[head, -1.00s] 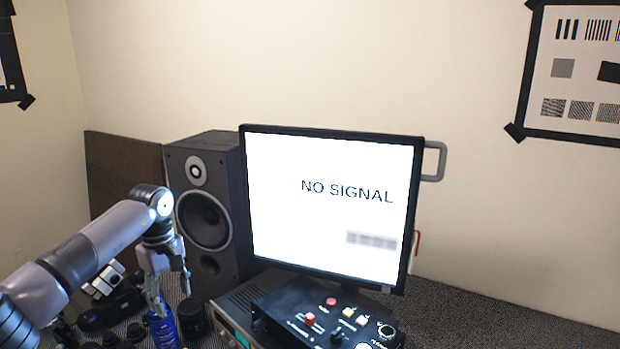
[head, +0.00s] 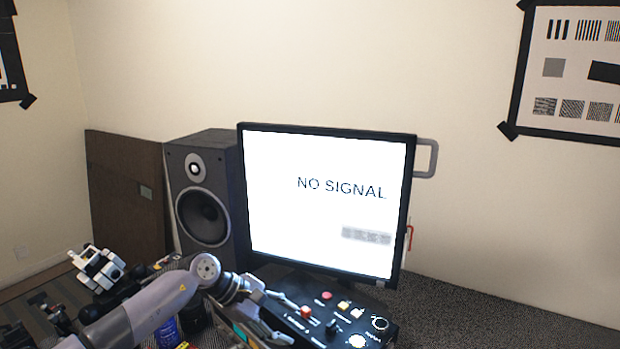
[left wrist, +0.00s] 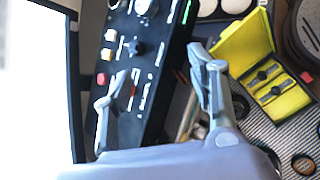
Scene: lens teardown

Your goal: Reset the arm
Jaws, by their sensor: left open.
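My left arm comes in from the lower left in the head view. Its left gripper (head: 268,318) is in front of the speaker and monitor, over the left end of the black control box (head: 345,312). In the left wrist view the gripper (left wrist: 160,85) has its two fingers spread wide apart, with nothing between them. The black control box (left wrist: 140,60) lies beyond the fingers, with its knobs and coloured buttons showing between them. My right gripper is in neither view.
A monitor (head: 325,160) reading "NO SIGNAL" and a speaker (head: 203,200) stand behind the arm. A blue bottle (head: 167,332) is partly hidden by the arm. A yellow case (left wrist: 245,45) lies open beside the box. The dark mat (head: 470,310) at right is clear.

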